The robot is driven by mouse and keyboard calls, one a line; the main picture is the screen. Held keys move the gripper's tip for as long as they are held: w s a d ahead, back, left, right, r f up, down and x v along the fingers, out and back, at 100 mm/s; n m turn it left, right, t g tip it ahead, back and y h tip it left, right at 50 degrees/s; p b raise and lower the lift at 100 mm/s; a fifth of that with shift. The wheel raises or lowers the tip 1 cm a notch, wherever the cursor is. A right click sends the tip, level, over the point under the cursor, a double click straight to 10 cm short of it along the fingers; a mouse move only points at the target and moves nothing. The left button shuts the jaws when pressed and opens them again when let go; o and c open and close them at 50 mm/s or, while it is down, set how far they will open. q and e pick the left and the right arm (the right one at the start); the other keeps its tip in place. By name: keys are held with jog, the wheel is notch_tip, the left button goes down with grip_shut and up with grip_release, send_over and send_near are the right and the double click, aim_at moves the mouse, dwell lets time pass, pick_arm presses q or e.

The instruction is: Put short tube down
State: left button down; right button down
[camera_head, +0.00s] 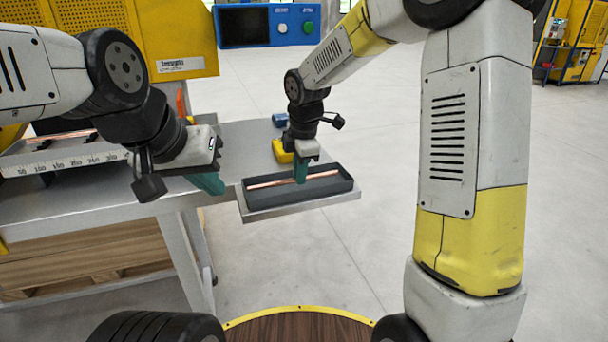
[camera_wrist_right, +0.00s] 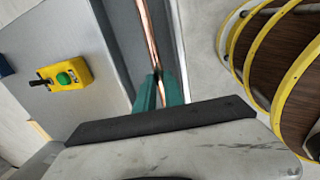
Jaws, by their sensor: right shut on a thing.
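The short copper tube (camera_head: 322,175) lies level inside the dark tray (camera_head: 262,202) at the right end of the bench. My right gripper (camera_head: 300,178) reaches down into the tray with its green fingers around the tube. The tube (camera_wrist_right: 149,38) also shows in the right wrist view, running up from between the right gripper's fingers (camera_wrist_right: 160,92). Whether the tube touches the tray floor is hard to tell. My left gripper (camera_head: 208,184) hangs over the bench's front edge, away from the tray; the gap between its fingers is not clear.
The grey bench (camera_head: 236,139) carries a yellow box with a green button (camera_wrist_right: 67,78) beside the tray and a small blue item (camera_head: 280,120) behind. A ruler-marked fixture (camera_head: 75,160) with copper pieces stands at the left. The floor right of the tray is clear.

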jog(key=shift+w+d, duration=0.3)
jog(key=shift+d, duration=0.15)
jog(key=shift+w+d+f, duration=0.1)
jog(key=shift+d+f, duration=0.05)
jog(key=shift+f, duration=0.75)
jog(key=shift+w+d+f, duration=0.1)
jog(key=shift+d+f, duration=0.05)
jog(key=shift+f, duration=0.75)
jog(key=c, duration=1.7)
grip_release()
jog(key=shift+f, duration=0.15)
jog(key=a+v, duration=0.1)
jog(key=v, duration=1.1)
jog(key=s+d+r+m+t, duration=0.1)
jog(key=s+d+m, duration=0.3)
jog(key=s+m, duration=0.3)
jog(key=s+d+r+m+t+y, duration=0.1)
jog(key=s+d+r+m, duration=0.1)
jog(key=s+d+m, duration=0.2)
jog(key=s+d+r+m+t, duration=0.1)
jog(key=s+d+m, duration=0.3)
jog(key=s+m, duration=0.6)
jog(key=shift+s+d+r+t, duration=0.15)
jog(key=shift+s+t, duration=0.05)
jog(key=shift+s, duration=0.15)
jog(key=shift+s+d+r+t, duration=0.15)
jog(key=shift+s+t, duration=0.05)
jog(key=shift+s, duration=0.15)
